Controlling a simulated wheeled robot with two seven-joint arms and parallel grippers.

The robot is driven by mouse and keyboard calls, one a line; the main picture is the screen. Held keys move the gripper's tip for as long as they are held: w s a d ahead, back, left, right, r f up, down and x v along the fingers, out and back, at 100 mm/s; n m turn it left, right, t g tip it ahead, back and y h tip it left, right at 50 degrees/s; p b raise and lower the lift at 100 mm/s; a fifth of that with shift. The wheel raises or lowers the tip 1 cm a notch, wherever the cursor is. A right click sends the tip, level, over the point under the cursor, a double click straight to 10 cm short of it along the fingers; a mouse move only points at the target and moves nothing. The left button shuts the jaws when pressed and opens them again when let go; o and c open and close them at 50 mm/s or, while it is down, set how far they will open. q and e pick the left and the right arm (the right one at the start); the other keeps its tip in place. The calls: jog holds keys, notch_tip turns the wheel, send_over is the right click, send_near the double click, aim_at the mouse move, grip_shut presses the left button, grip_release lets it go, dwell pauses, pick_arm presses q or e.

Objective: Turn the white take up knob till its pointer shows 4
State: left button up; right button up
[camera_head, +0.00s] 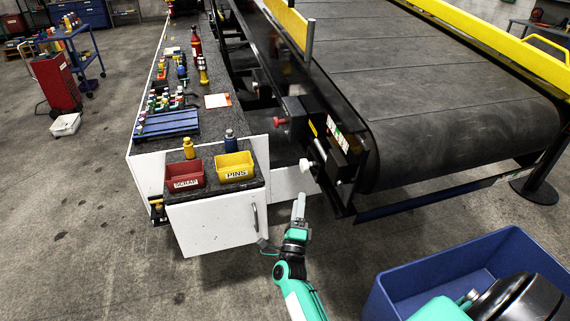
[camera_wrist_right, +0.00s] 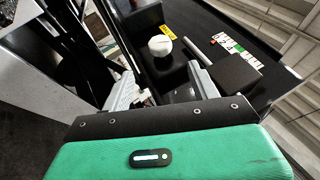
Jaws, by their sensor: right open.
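The white take up knob (camera_head: 305,164) sits on the black end housing of the conveyor, at its near left corner. In the right wrist view the knob (camera_wrist_right: 161,46) is a round white cap, ahead of the fingers and apart from them. My right gripper (camera_head: 299,208) is just below and in front of the knob. In the wrist view its two grey fingers (camera_wrist_right: 163,90) are spread with nothing between them. My left gripper is not in view.
A white cabinet (camera_head: 216,224) with red and yellow bins stands left of my right gripper. The belt (camera_head: 450,120) lies to the right. A red knob (camera_head: 279,121) sits farther along the frame. A blue crate (camera_head: 480,262) stands at lower right. Bare floor lies between.

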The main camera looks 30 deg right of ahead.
aim_at(303, 170)
jog(key=p+x, duration=0.4)
jog(key=x, duration=0.7)
jog(key=shift+d+r, duration=0.1)
jog(key=shift+x, duration=0.85)
jog(key=shift+w, duration=0.1)
jog(key=c, duration=1)
jog(key=shift+o, duration=0.2)
